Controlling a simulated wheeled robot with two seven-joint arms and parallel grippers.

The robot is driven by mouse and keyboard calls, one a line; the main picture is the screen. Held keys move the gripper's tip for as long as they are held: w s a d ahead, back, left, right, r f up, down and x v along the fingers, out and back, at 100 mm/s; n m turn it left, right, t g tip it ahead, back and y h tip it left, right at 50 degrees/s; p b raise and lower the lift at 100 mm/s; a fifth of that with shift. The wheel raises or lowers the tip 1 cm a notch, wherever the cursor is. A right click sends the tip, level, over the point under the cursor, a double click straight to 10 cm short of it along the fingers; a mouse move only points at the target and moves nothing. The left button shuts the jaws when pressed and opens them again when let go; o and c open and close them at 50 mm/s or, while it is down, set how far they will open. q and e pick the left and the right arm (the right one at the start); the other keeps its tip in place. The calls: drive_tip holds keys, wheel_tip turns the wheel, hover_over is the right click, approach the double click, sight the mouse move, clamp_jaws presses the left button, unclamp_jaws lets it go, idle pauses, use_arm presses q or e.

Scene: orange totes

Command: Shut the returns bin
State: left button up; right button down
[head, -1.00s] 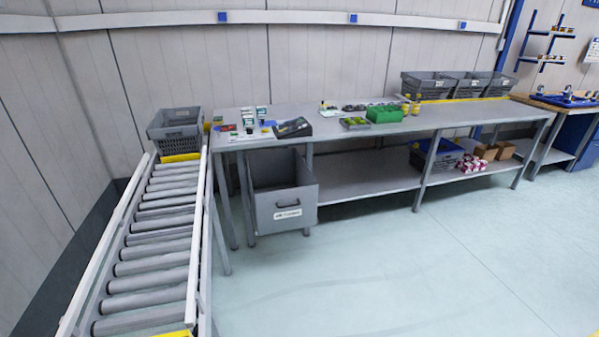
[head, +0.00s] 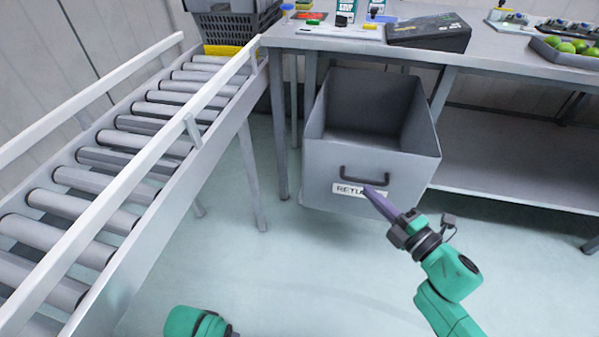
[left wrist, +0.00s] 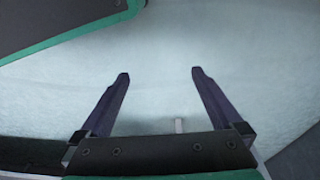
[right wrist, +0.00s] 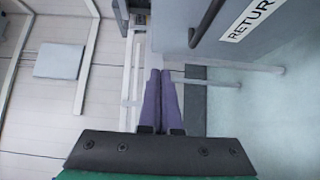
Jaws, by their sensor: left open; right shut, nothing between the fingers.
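The returns bin (head: 345,165) is a grey open-topped drawer under the bench, pulled out toward me. Its front has a dark handle and a white label, partly covered by my gripper. My right gripper (head: 369,191) is shut and empty, its tips in front of the label just below the handle; I cannot tell if they touch. In the right wrist view the shut fingers (right wrist: 163,72) are beside the bin front (right wrist: 210,50) and its handle (right wrist: 207,22). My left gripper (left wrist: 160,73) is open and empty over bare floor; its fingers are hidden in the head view.
A roller conveyor (head: 135,150) stands to the left, with a dark crate (head: 235,28) at its far end. The bench (head: 465,42) holds a black box (head: 428,32) and a tray of green fruit (head: 570,50). The floor before the bin is clear.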

approach(338, 149)
drive_tip(key=x, duration=0.3)
drive_tip(key=a+b+x, duration=0.1)
drive_tip(key=x, duration=0.1)
drive_tip(key=shift+s, duration=0.1)
use_arm(q)
drive_tip(key=shift+w+d+r, duration=0.1)
drive_tip(key=shift+r, duration=0.7)
drive_tip(key=shift+w+d+r, duration=0.1)
drive_tip(key=shift+r, duration=0.65)
use_arm(e)
drive_tip(key=shift+w+d, duration=0.15)
drive_tip(key=shift+w, duration=0.35)
use_arm(q)
drive_tip(key=shift+f, duration=0.1)
use_arm(e)
drive_tip(key=shift+w, duration=0.1)
